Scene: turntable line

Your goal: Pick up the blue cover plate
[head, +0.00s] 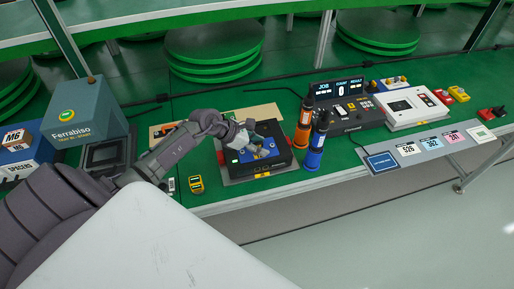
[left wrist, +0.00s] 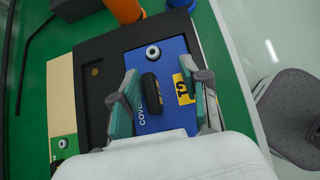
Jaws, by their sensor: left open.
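The blue cover plate (left wrist: 172,52) lies on a black fixture (left wrist: 98,62) and has a black grip block (left wrist: 152,93), a round metal fastener and a yellow label. In the head view the plate (head: 262,154) shows partly, behind my left gripper (head: 254,143). My left gripper (left wrist: 164,86) is open over the plate, its two fingers apart with the grip block between them, nearer the left finger. I cannot tell whether either finger touches the block. My right gripper is not in view.
An orange tool (head: 304,125) and a blue tool (head: 317,142) stand upright close right of the fixture. A yellow meter (head: 196,185) lies to its left on the green bench. A teal box (head: 80,115) stands at the left, a control console (head: 345,108) behind right.

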